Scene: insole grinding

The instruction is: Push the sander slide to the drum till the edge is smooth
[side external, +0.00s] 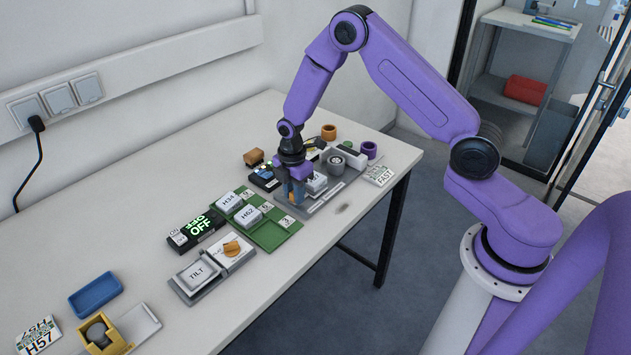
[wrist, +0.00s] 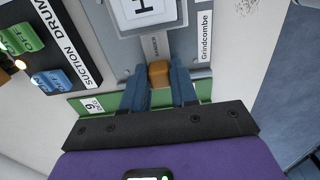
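The sander (side external: 326,200) is a grey machine at the right end of the table, labelled Grindcombe (wrist: 205,36) in the wrist view. Its grey drum (side external: 336,162) stands at the back and is out of the wrist view. A white insole block (side external: 317,184) lies on the slide in front of the drum; its lettered face (wrist: 147,10) is cut off at the top of the wrist view. The slide's orange-brown handle (wrist: 159,73) sits between the blue fingers of my gripper (wrist: 160,86), which appear to touch both its sides. The block's edge is too small to judge.
A dark switch box (wrist: 48,50) marked SUCTION and DRUM, with green and blue OFF buttons, stands left of the sander. A green tray (side external: 284,233) with H34 and H62 blocks lies nearby. A FAST card (side external: 380,175) lies right of the sander, near the table edge.

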